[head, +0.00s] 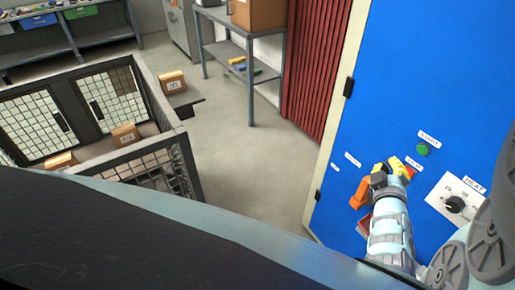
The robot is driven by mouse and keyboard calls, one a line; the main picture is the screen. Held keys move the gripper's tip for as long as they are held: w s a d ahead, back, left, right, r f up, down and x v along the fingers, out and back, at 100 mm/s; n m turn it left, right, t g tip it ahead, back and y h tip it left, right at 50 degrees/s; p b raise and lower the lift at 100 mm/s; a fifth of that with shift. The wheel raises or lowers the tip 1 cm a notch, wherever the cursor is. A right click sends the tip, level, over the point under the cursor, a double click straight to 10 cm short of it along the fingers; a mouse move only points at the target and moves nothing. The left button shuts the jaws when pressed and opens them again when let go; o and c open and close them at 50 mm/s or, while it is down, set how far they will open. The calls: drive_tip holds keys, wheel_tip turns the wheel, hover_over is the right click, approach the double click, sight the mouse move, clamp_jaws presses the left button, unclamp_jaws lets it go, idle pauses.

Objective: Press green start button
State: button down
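The green start button (423,149) is on the blue panel (410,75), just below a small white label reading START. My gripper (383,178) is at the end of my arm, in front of the panel, below and left of the button. It looks apart from the button, which is fully visible. Orange and yellow parts show at the gripper's end. Its fingers are too small and overlapped to tell whether they are open or shut, and I see no object clearly held.
A HEAT plate with a black knob (454,204) is right of my gripper. Small white labels (352,159) lie to its left. A red corrugated surface (316,65) stands left of the panel.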

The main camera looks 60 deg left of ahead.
sight(423, 149)
drive_tip(key=shift+f, duration=0.1)
drive_tip(key=shift+w, duration=0.1)
drive_tip(key=w, duration=0.8)
drive_tip(key=shift+w+d, duration=0.2)
drive_tip(key=shift+w, duration=0.15)
drive_tip(key=c, duration=1.7)
unclamp_jaws()
clamp_jaws()
drive_tip(key=shift+w, duration=0.15)
drive_tip(key=shift+w, duration=0.3)
